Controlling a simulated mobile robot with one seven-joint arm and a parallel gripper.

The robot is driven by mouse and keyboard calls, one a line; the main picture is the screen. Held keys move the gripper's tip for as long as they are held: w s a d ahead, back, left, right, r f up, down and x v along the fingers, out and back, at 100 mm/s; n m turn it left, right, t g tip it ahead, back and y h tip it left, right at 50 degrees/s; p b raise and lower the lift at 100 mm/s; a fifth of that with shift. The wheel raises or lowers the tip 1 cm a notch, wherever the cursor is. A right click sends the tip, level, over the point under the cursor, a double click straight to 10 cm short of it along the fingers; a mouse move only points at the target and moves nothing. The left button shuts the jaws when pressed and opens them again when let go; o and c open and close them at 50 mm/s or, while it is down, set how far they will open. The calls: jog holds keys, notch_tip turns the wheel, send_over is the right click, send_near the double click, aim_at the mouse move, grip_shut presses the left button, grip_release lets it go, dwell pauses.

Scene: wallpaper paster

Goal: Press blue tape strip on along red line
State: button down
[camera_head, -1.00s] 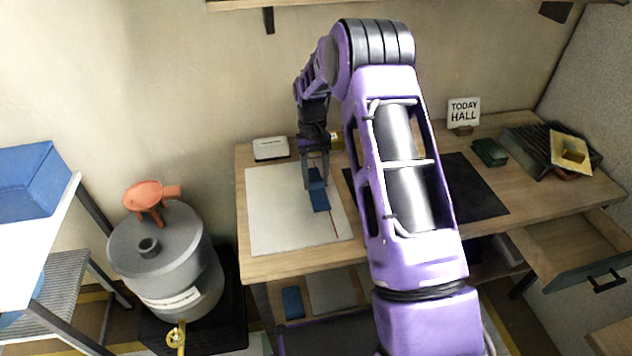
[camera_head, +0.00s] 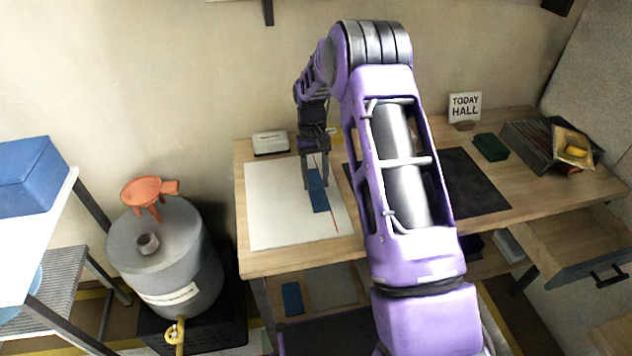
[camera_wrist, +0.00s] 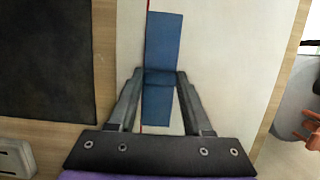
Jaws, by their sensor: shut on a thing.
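The blue tape strip (camera_head: 318,190) lies along the red line (camera_head: 335,221) on the white sheet (camera_head: 270,215). In the wrist view the strip (camera_wrist: 163,42) shows long and slightly tilted against the red line (camera_wrist: 148,5), covering much of it. My gripper (camera_head: 317,185) points down over the strip. In the wrist view my gripper (camera_wrist: 160,78) has its fingers on both sides of a blue piece at the strip's middle and is shut on it. I cannot tell whether that piece is part of the strip or a separate block. The strip's contact with the sheet is unclear.
A dark mat (camera_head: 465,182) lies right of the sheet, partly behind my arm. A small white box (camera_head: 270,142) stands behind the sheet. A green box (camera_head: 490,147) and a sign (camera_head: 464,107) are at the back right. An open drawer (camera_head: 580,250) juts out at right.

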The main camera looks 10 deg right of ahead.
jog(key=shift+f, duration=0.35)
dwell(0.6)
jog(key=shift+c, duration=1.2)
grip_release()
jog(key=shift+r, duration=0.15)
jog(key=p+v, duration=0.2)
jog(key=v, duration=1.5)
